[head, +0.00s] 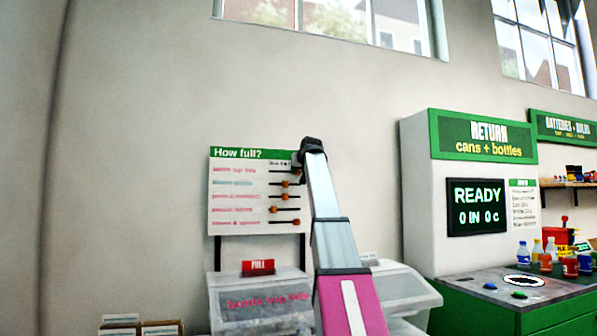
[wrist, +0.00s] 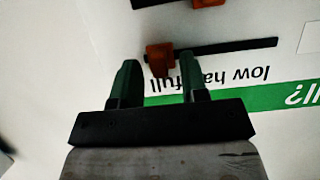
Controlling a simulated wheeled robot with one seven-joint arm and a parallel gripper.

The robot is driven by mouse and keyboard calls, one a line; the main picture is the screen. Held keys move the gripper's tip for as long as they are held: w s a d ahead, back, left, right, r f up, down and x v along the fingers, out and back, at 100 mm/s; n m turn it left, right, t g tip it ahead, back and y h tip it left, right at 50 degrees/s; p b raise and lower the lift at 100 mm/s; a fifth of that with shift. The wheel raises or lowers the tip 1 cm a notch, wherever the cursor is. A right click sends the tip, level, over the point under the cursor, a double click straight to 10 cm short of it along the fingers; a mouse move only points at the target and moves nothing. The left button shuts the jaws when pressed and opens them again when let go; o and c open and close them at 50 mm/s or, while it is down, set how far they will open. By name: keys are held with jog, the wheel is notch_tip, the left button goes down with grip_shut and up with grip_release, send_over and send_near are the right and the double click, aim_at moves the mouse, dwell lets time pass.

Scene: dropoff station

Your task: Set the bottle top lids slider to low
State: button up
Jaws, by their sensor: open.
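In the wrist view the board appears upside down. The top row's orange knob (wrist: 159,59) sits at the full end of its black slot (wrist: 232,47); the word low (wrist: 253,75) is near the other end. My gripper (wrist: 158,66) is open, with one finger on each side of the knob; contact is not visible. In the head view my gripper (head: 298,161) is at the top row's right end and hides that knob.
The second row's knob (wrist: 207,3) is close by in the wrist view. Below the board stand clear bins (head: 260,300) and a red FULL sign (head: 258,267). A return machine (head: 483,190) stands to the right. The wall left of the board is clear.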

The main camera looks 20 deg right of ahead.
aim_at(273, 172)
jog(key=shift+w+f, duration=0.1)
jog(key=shift+w, duration=0.1)
grip_shut()
jog(key=a, duration=1)
jog(key=shift+a, duration=0.2)
